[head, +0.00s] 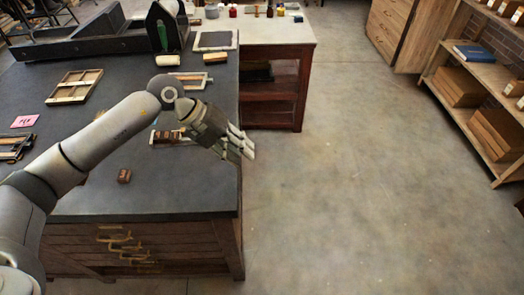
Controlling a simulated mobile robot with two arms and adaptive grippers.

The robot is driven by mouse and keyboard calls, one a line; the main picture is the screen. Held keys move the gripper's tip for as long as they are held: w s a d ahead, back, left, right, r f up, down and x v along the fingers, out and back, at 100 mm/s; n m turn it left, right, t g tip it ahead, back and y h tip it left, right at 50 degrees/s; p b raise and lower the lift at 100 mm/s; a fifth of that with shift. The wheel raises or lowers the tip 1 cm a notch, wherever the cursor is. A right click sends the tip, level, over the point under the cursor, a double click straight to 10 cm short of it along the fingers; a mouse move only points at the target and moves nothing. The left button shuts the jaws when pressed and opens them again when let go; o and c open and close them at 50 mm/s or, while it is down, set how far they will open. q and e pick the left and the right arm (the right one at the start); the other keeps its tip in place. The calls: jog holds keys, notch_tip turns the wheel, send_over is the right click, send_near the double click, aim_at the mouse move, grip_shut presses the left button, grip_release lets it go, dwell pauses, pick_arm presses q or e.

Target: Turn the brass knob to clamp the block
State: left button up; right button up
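My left gripper (246,145) reaches over the right edge of the dark worktop, its fingers pointing down and right over the floor side. Nothing shows between the fingers, but their gap is too small to judge. Just left of it, a small frame (158,137) with brown wooden pieces in it lies on the worktop, partly hidden by my gripper. A small loose brown block (124,176) sits alone nearer the front edge. I cannot make out a brass knob. My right gripper is out of view.
The dark worktop (200,190) is bare toward its front right corner. Brass handles (120,240) show on its front. A wooden tray (74,86), pink note (25,121) and black press (95,42) stand farther back. Open floor (370,180) lies right, before shelves (480,80).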

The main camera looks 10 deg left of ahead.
pick_arm(q)
jog(key=d+r+h, duration=0.2)
jog(key=d, duration=0.4)
jog(key=shift+s+h, duration=0.4)
jog(key=shift+s, duration=0.05)
